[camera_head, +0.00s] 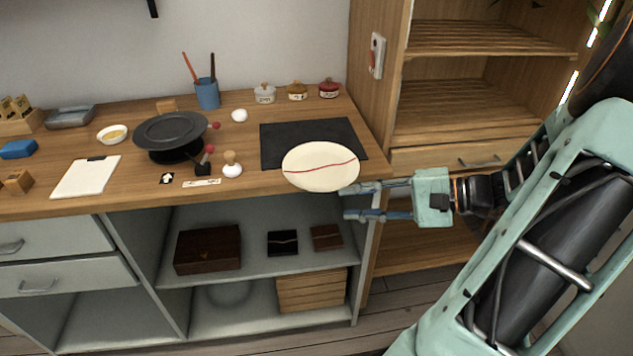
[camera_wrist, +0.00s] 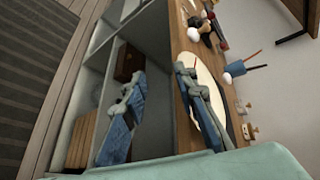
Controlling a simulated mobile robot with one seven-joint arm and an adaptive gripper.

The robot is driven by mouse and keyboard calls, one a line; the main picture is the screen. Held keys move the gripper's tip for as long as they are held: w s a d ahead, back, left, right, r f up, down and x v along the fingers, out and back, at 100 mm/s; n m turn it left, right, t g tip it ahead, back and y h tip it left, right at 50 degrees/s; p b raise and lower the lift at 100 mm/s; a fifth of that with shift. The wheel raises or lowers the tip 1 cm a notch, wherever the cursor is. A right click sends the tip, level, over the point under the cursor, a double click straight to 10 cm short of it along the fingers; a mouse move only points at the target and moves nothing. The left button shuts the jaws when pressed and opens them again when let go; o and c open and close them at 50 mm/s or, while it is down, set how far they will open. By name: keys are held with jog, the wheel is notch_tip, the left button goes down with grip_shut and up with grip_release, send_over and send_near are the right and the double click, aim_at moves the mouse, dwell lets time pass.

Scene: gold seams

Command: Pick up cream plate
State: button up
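The cream plate (camera_head: 320,166) is a pale oval with a thin red seam across it. It is at the front right of the worktop, over the dark mat's front edge, and its near rim reaches the counter's front edge. My gripper (camera_head: 354,202) is open, to the right of the plate. Its upper finger is at the plate's right rim and its lower finger is below the counter edge. I cannot tell whether the upper finger touches. In the wrist view, one finger of my gripper (camera_wrist: 153,62) partly covers the plate (camera_wrist: 214,90); nothing is between the fingers.
The dark mat (camera_head: 280,140) lies behind the plate. Small lidded pots (camera_head: 297,91) stand at the back. A black turntable (camera_head: 170,133) and a blue cup (camera_head: 207,94) are further left. Open shelves (camera_head: 260,262) are below the counter; a wooden cabinet (camera_head: 480,95) stands right.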

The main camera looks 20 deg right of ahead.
aim_at(332, 190)
jog(key=w+t, duration=0.1)
jog(key=w+b, duration=0.1)
jog(key=w+t+h, duration=0.1)
jog(key=shift+w+d+t+b, duration=0.1)
jog(key=shift+d+t+b, duration=0.15)
jog(key=shift+t+b, duration=0.1)
jog(key=b+x, duration=0.1)
jog(key=x, duration=0.3)
jog(key=shift+a, duration=0.25)
jog(key=shift+w+a, duration=0.35)
jog(key=shift+w, duration=0.05)
jog(key=shift+c, duration=0.7)
grip_shut()
